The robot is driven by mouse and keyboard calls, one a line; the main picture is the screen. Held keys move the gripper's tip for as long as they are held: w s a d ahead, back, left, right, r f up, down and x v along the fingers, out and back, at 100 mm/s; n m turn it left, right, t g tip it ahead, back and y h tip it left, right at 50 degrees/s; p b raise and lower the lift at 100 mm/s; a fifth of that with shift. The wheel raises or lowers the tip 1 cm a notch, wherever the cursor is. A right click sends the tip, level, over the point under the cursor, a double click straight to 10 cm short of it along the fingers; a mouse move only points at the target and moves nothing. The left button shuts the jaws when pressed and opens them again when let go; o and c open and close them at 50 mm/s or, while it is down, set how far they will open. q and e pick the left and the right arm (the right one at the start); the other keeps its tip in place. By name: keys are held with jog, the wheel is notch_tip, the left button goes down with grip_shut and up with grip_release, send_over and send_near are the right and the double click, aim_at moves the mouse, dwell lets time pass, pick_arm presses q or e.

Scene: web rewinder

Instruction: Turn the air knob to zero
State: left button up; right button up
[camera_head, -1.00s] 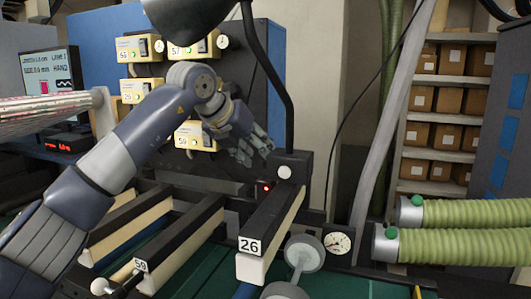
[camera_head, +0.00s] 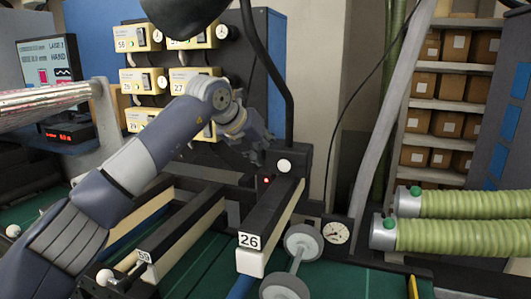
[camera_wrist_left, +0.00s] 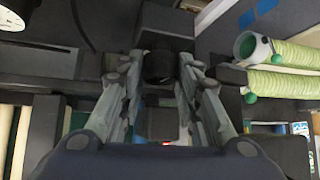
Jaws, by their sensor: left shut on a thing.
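My left gripper (camera_head: 262,150) reaches in from the left to the black block (camera_head: 291,180) at the far end of the rail marked 26. In the left wrist view its two fingers (camera_wrist_left: 161,72) stand on either side of a dark round knob (camera_wrist_left: 160,62) and are closed on it. In the head view this knob is hidden behind the hand and forearm, and no scale or pointer on it can be read. A white round button (camera_head: 284,166) sits on the block's front, just right of the fingers. My right gripper is not in view.
A pressure gauge (camera_head: 337,232) is right of rail 26 (camera_head: 268,230). Green ribbed hoses (camera_head: 460,236) lie at the right. Yellow control boxes (camera_head: 195,83) hang behind my arm. A black cable (camera_head: 270,70) runs down close to the hand.

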pick_arm(q)
jog(key=shift+a+f+n+h+b, duration=0.15)
jog(key=shift+f+n+h+b, duration=0.2)
jog(key=shift+h+b, duration=0.45)
jog(key=shift+a+r+n+g+h+b, duration=0.15)
jog(key=shift+n+g+h+b, duration=0.15)
jog(key=shift+n+h+b, duration=0.4)
jog(key=shift+r, duration=0.1)
jog(key=o, duration=0.8)
